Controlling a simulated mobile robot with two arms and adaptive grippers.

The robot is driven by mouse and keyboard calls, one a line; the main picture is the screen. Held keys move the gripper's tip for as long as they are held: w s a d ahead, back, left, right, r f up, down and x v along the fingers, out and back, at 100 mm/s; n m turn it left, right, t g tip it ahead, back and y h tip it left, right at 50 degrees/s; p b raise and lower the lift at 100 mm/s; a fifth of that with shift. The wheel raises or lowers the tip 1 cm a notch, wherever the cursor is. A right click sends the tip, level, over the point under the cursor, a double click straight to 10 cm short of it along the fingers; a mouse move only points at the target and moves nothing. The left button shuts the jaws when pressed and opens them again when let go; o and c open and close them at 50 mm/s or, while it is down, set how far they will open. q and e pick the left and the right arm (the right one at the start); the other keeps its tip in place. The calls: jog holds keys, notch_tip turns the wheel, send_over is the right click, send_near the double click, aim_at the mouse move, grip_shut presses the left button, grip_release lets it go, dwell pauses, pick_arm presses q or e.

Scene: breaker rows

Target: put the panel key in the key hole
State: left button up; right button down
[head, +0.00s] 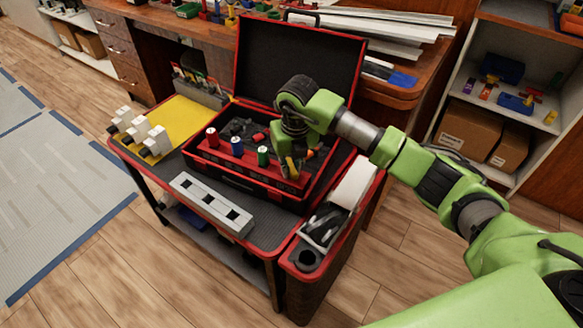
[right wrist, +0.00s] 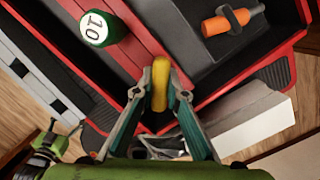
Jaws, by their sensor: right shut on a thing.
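My right gripper (head: 291,165) points down over the right part of the open red and black toolbox (head: 228,179). In the right wrist view its two fingers (right wrist: 160,88) are shut on a yellow piece, which looks like the panel key (right wrist: 160,76). The yellow piece is at the red tray strip, right of the green cylinder (head: 263,156); I cannot tell whether it still rests in the strip. I cannot make out a key hole for certain. A round dark hole (head: 307,258) shows at the front of the side caddy. My left gripper is not in view.
Red (head: 211,137) and blue (head: 237,146) cylinders stand in the toolbox. A grey rail (head: 212,203) with dark square openings lies on the cart's front. A white box (head: 353,183) stands in the caddy.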

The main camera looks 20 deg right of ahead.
jog(key=shift+s+f, duration=0.3)
jog(key=shift+f, duration=0.3)
jog(key=c, duration=2)
grip_release()
jog(key=shift+c, duration=0.2)
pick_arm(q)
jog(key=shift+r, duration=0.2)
pick_arm(e)
jog(key=shift+w+f, duration=0.1)
jog(key=shift+f, duration=0.05)
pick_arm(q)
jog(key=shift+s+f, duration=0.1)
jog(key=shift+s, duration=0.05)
pick_arm(e)
jog(key=shift+r, duration=0.25)
jog(key=shift+w+r+p, duration=0.1)
jog(key=shift+r+p, duration=0.4)
jog(key=shift+r, duration=0.25)
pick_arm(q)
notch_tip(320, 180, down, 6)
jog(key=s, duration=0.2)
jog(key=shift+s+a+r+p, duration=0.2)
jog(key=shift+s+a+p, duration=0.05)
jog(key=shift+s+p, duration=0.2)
pick_arm(e)
notch_tip(320, 180, up, 12)
jog(key=s, duration=0.1)
jog(key=shift+s+f, duration=0.2)
jog(key=shift+s, duration=0.1)
